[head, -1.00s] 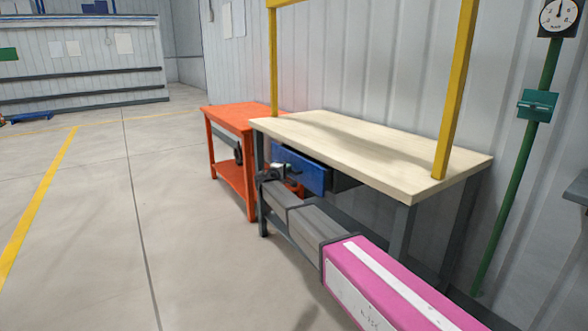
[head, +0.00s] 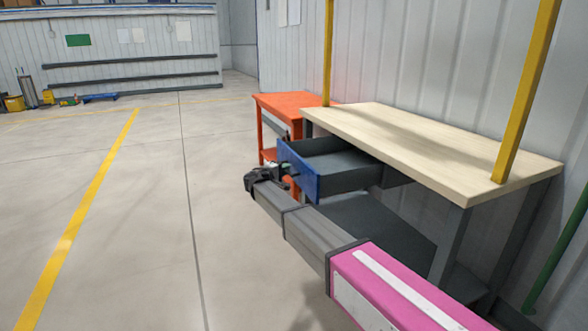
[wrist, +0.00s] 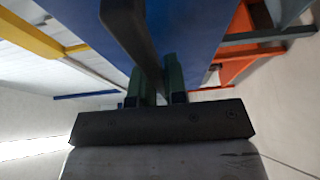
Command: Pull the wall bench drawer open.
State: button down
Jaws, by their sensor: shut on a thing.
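The wall bench (head: 430,145) has a pale wooden top on grey legs. Its drawer has a blue front (head: 303,178) and a grey inside (head: 345,165), and it stands well out from under the bench top. My gripper (head: 290,172) is at the drawer front. In the wrist view my gripper (wrist: 158,85) has its green fingers closed on the dark bar handle (wrist: 130,30), with the blue drawer front (wrist: 200,30) behind it. In the head view the handle is mostly hidden by my gripper.
An orange table (head: 285,105) stands just beyond the bench. Yellow posts (head: 525,90) rise from the bench top. A grey lower shelf (head: 370,235) sits under the drawer. Open floor (head: 150,220) with a yellow line lies to the left.

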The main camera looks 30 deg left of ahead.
jog(key=shift+s+a, duration=0.1)
jog(key=shift+s, duration=0.1)
jog(key=c, duration=1.2)
grip_release()
jog(key=shift+o, duration=0.2)
jog(key=v, duration=1)
jog(key=shift+s+a, duration=0.15)
jog(key=shift+s, duration=0.25)
